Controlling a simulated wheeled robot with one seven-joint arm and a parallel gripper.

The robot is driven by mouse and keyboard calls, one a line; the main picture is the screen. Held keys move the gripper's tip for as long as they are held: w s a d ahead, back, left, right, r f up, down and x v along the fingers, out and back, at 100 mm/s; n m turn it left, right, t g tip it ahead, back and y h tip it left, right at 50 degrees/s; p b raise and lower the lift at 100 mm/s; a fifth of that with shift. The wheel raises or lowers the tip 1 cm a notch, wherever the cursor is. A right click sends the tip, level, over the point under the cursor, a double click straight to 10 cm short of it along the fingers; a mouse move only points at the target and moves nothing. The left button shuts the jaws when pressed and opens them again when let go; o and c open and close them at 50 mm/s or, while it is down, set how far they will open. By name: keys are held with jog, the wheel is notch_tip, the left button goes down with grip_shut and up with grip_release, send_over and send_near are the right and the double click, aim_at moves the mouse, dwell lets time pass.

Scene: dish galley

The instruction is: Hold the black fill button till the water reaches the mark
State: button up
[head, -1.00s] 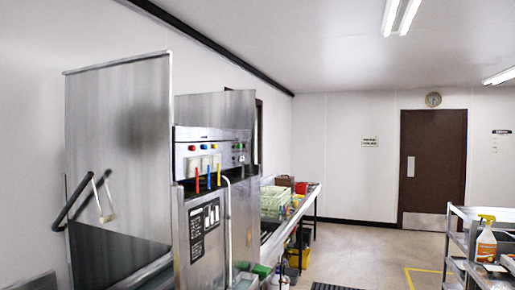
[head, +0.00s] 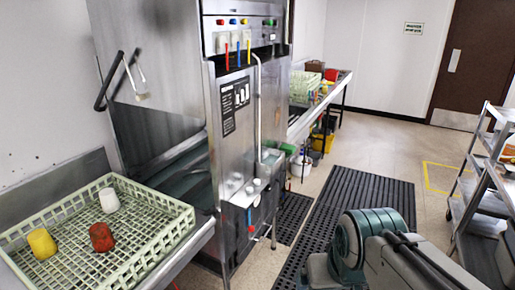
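The steel dish machine (head: 232,165) stands left of centre with its hood open. I cannot pick out a black fill button for certain at this size. A black label plate (head: 235,105) is on the machine's front, beside a vertical metal pipe (head: 258,110). No water level or mark can be made out. My arm shows at the lower right, well away from the panel; my gripper is not in view.
A pale green rack (head: 170,203) with white, red and yellow cups sits on the left counter. Black mats (head: 345,205) cover the floor before the machine. A steel cart (head: 480,190) stands at the right. A loaded counter (head: 325,100) runs behind the machine.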

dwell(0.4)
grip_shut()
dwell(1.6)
